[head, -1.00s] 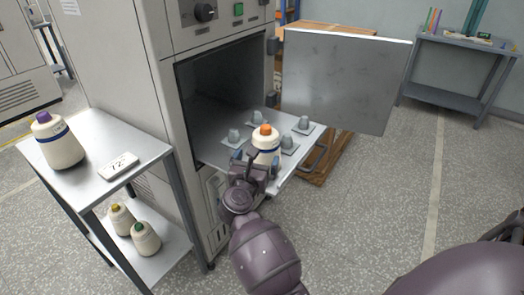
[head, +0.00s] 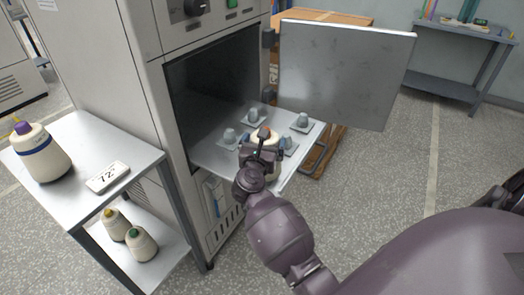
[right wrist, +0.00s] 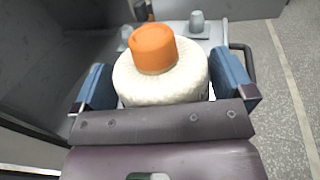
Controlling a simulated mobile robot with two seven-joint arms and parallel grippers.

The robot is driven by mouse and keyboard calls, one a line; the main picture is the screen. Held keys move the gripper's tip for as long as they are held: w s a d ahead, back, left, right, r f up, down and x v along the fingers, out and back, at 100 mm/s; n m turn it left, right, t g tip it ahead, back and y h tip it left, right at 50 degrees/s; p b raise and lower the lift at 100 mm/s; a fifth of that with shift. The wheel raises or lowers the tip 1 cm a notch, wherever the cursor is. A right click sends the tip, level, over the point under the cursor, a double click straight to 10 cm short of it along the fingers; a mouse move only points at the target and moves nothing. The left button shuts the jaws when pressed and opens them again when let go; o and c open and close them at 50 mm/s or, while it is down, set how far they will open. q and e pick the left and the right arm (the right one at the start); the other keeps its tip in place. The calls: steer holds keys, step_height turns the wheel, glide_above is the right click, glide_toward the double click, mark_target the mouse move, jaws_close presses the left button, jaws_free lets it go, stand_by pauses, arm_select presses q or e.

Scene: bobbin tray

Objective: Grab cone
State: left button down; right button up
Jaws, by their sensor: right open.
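The cream cone with an orange top (head: 264,134) stands on the metal tray (head: 213,156) that juts from the open cabinet. My right gripper (head: 263,149) is at this cone and partly hides it. In the right wrist view the cone (right wrist: 160,80) stands between the two blue finger pads of the right gripper (right wrist: 165,84). The pads are spread, with a visible gap on the cone's left and little room on its right. A purple-topped cone (head: 40,155) stands on the side table. Yellow-topped (head: 115,224) and green-topped (head: 140,243) cones stand on its lower shelf. My left gripper is out of view.
Several grey pegs on square bases, such as this peg (head: 229,136), stand on the tray around the cone. The open cabinet door (head: 345,75) hangs behind the tray to the right.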

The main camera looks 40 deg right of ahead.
steer(key=shift+s+a+r, duration=0.1)
steer(key=shift+s, duration=0.1)
steer(key=shift+c, duration=0.8)
steer(key=c, duration=1)
